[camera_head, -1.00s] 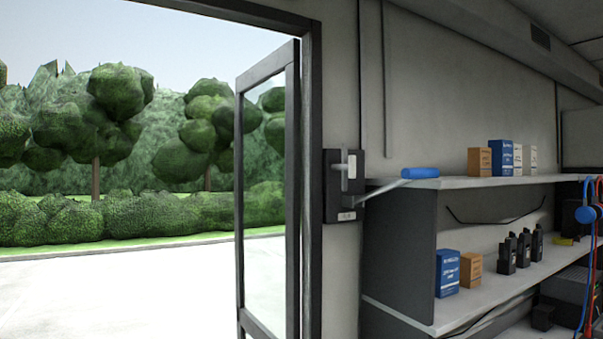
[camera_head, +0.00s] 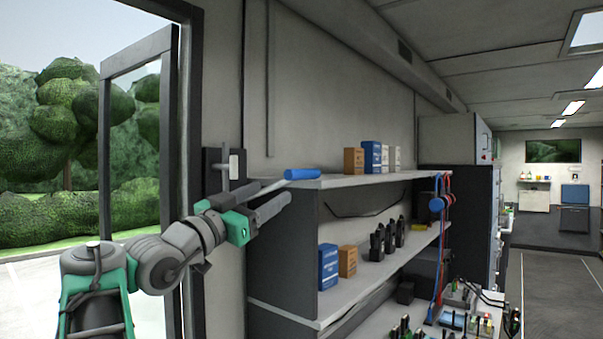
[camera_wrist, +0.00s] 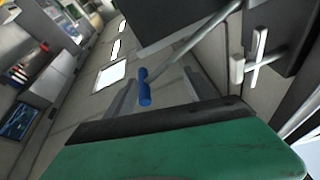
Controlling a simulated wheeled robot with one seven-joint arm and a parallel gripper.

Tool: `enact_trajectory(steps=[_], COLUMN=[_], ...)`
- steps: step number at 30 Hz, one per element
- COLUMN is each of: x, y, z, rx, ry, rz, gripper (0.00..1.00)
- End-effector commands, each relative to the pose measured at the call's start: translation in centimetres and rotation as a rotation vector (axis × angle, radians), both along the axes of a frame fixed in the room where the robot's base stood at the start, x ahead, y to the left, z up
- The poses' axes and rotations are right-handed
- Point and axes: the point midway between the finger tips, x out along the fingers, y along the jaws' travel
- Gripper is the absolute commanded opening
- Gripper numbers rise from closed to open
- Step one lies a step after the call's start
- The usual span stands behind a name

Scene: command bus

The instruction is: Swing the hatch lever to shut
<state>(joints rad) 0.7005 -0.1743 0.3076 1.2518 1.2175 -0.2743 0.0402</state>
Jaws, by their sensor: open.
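The hatch lever (camera_head: 262,186) is a thin grey rod with a blue grip (camera_head: 302,174) at its right end. It comes out of a dark mounting plate (camera_head: 212,172) on the wall beside the door frame and slopes slightly up to the right. My gripper (camera_head: 277,202) is open, its two grey fingers just below and left of the blue grip. In the wrist view the blue grip (camera_wrist: 145,87) shows beyond and between the finger tips, and the rod (camera_wrist: 200,38) runs up right to the mount. I cannot tell whether the fingers touch the lever.
The glazed hatch door (camera_head: 140,150) stands swung open at the left, with trees outside. A shelf unit (camera_head: 285,260) with boxes and radios stands right of the lever, its top close to the grip. Open floor (camera_head: 550,290) lies at the far right.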

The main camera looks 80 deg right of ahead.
Motion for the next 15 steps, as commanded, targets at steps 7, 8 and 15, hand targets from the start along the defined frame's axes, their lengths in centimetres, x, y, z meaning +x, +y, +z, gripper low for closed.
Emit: enact_trajectory(steps=[7, 8, 15], x=[-4.0, -4.4, -6.1], y=[-1.1, -1.6, -5.1], z=[2.9, 3.1, 4.6], rx=[-0.059, -0.058, -0.056], ry=[-0.007, -0.007, -0.008], rz=[-0.101, -0.102, -0.096], gripper=[0.63, 0.63, 0.63])
